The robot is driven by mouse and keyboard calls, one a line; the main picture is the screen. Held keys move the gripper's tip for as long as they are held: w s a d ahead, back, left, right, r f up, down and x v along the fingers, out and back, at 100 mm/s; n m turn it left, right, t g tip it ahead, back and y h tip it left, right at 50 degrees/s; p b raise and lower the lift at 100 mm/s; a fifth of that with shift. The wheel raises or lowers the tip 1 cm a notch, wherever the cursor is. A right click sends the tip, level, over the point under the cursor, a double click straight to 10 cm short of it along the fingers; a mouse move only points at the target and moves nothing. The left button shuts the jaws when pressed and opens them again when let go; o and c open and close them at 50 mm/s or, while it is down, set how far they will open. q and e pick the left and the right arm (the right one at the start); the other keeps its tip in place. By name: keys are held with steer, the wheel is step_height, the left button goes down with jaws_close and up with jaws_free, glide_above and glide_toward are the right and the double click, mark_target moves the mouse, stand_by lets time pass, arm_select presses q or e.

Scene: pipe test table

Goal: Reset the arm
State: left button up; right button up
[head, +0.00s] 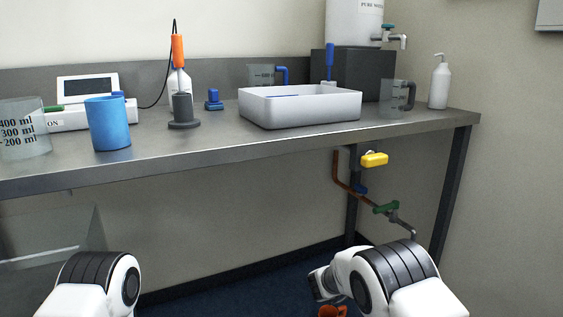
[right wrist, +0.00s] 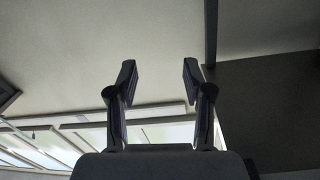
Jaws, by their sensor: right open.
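My right gripper (right wrist: 158,75) shows in the right wrist view with its two dark fingers apart and nothing between them. Behind it are a pale surface, a dark panel and bright strips, with no object near the fingertips. In the head view, my right arm (head: 385,275) is bent low in front of the bench at the lower right. Its fingers cannot be made out there. My left arm (head: 95,280) comes in at the lower left, with its gripper out of view.
The steel bench (head: 250,150) carries a blue cup (head: 108,125), a measuring beaker (head: 22,130), a white basin (head: 300,108) and a pump bottle (head: 439,83). Pipes with a yellow valve handle (head: 374,160) and a green one (head: 386,208) hang below its right end.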

steer(key=s+d+r+n+t+y+p, duration=0.25)
steer(key=s+d+r+n+p, duration=0.75)
steer(key=p, duration=1.3)
steer(key=s+a+n+g+y+p, duration=0.1)
steer(key=s+a+g+y+p, duration=0.2)
steer(key=s, duration=0.9)
steer(key=s+a+f+n+g+y+p, duration=0.1)
steer(key=s+a+y, duration=0.5)
steer(key=s, duration=0.6)
steer(key=s+a+f+n+g+y+p, duration=0.1)
steer(key=s+a+n+g+y+p, duration=0.2)
steer(key=s+p, duration=0.4)
steer(key=s+a+g+y, duration=0.1)
steer(key=s+g+y, duration=0.1)
steer(key=s, duration=0.3)
steer(key=shift+a, duration=0.3)
steer(key=shift+f+g, duration=0.1)
steer(key=shift+g, duration=0.15)
